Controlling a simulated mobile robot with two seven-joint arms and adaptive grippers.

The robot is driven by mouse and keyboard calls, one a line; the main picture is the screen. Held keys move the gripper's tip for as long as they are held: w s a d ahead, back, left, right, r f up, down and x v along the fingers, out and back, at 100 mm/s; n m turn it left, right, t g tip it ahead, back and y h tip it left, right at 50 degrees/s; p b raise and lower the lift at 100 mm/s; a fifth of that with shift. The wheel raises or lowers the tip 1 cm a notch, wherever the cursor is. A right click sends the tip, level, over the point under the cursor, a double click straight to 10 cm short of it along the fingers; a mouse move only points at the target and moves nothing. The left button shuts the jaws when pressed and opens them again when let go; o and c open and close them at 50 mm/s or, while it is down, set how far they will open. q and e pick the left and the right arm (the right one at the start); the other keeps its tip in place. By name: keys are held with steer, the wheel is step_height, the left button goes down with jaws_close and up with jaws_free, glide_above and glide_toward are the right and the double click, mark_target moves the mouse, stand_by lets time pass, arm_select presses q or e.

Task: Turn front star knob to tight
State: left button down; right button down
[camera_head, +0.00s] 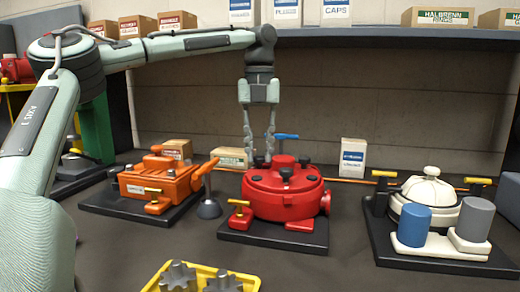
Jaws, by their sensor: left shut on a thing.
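A round red motor (268,194) stands on a black base plate in the middle of the table. Dark knobs sit on its lid, one toward the front (286,173) and one at the right rear (304,161). My left gripper (259,160) reaches straight down to the left rear part of the lid. Its fingers are shut on a small part there, likely a knob, mostly hidden between the fingertips. A blue T-handle (286,137) stands up behind the lid. A yellow-handled clamp (239,208) is at the motor's front left. My right gripper is not in view.
An orange motor (155,183) stands to the left, with a dark cone-shaped piece (208,208) beside it. A white motor (427,207) with blue and grey cylinders stands right. A yellow tray (256,280) of grey gears is in front. Boxes line the shelf (400,34).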

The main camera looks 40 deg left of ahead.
mark_target(258, 157)
arm_select(q)
steer(key=m, duration=0.4)
steer(key=shift+w+a+r+m, duration=0.1)
steer(key=shift+r+m, duration=0.2)
steer(key=shift+m, duration=1.8)
steer(key=c, duration=1.3)
jaws_free()
steer(key=shift+s, duration=0.2)
steer(key=shift+f, duration=0.2)
step_height(258, 157, up, 7)
steer(key=shift+w+r, duration=0.1)
steer(key=shift+r, duration=0.45)
